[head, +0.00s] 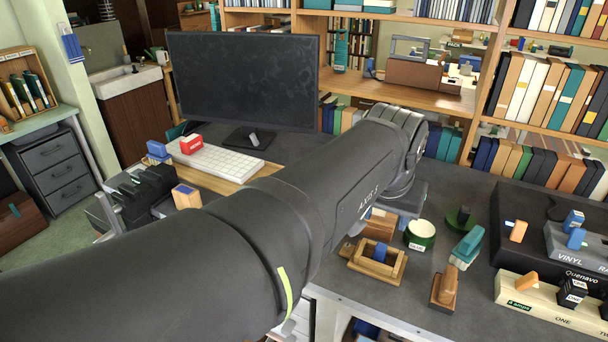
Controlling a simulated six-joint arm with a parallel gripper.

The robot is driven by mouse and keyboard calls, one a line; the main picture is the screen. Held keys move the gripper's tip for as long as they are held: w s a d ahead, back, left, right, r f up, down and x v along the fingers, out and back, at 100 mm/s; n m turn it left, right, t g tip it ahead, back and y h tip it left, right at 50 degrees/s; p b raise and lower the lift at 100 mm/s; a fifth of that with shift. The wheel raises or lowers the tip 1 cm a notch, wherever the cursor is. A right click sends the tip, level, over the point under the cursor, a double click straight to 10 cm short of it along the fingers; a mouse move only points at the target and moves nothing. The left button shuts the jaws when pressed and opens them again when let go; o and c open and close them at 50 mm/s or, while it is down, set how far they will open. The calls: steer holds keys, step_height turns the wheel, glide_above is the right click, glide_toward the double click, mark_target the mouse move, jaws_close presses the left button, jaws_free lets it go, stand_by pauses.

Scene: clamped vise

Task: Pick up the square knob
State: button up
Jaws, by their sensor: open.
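I cannot tell for certain which piece is the square knob. Several small knob-like pieces stand on the desk at the right. A blue block (380,252) sits in a square wooden frame (374,270) below my wrist. An orange piece (518,231) and blue pieces (573,220) sit on panels farther right. My arm crosses the picture from lower left and ends above the desk. My gripper (410,199) shows only in part under the wrist; its fingertips are hidden and no held thing shows.
A green round tin (420,236) and a teal tool (467,246) stand near the frame. A black panel (508,206) and a cream board (550,302) fill the right. A monitor (242,84) and keyboard (222,159) stand behind my arm. The desk's front edge is close.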

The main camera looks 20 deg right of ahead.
glide_toward(381, 246)
steer(key=x, duration=0.4)
steer(key=shift+s+f, duration=0.3)
steer(key=shift+f, duration=0.1)
steer(key=shift+w+x, duration=0.15)
steer(key=shift+x, duration=1.35)
steer(key=shift+w+x, duration=0.15)
steer(key=shift+x, duration=1.35)
steer(key=shift+d+r, duration=0.1)
jaws_close()
steer(key=shift+r, duration=0.1)
